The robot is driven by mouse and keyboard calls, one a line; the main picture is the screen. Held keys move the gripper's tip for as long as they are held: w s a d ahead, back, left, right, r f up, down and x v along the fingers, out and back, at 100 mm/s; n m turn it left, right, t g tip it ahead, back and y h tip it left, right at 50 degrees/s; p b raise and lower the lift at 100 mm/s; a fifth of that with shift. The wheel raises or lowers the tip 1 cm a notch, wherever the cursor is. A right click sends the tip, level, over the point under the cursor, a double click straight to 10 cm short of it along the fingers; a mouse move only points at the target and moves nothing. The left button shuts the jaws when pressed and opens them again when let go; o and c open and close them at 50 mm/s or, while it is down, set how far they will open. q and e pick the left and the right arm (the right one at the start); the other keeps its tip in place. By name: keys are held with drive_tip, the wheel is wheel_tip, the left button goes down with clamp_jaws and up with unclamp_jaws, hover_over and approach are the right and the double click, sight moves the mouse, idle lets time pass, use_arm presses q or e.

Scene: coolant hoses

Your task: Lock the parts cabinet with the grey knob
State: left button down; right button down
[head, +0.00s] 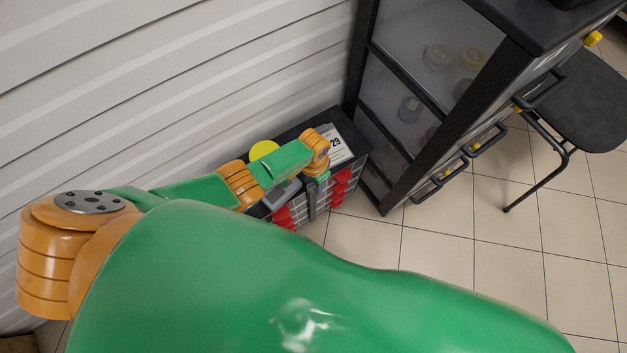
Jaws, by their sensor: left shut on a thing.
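The parts cabinet (352,180), a low dark unit with red drawer fronts, stands against the white corrugated wall in the head view. My left arm reaches over its top from the left. My left gripper (312,205) points down at the cabinet's front face, between red drawer fronts on both sides. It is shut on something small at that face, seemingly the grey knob. The knob itself is hidden by the gripper, so its turn cannot be told. My right gripper is out of view.
A yellow disc (263,150) and a white card marked 29 (336,143) are on the cabinet top. A tall black glass-sided cabinet (460,125) stands close on the right. A dark chair (582,100) is beyond it. The tiled floor (440,250) in front is clear.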

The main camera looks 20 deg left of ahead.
use_arm(q)
drive_tip(key=shift+n, duration=0.6)
drive_tip(key=shift+c, duration=2.2)
unclamp_jaws()
wheel_tip(320, 180, up, 6)
drive_tip(key=p, duration=0.5)
drive_tip(key=shift+r, duration=0.15)
drive_tip(key=shift+r+p, duration=0.35)
drive_tip(key=shift+r, duration=0.15)
drive_tip(key=shift+f, duration=0.1)
drive_tip(key=shift+s, duration=0.1)
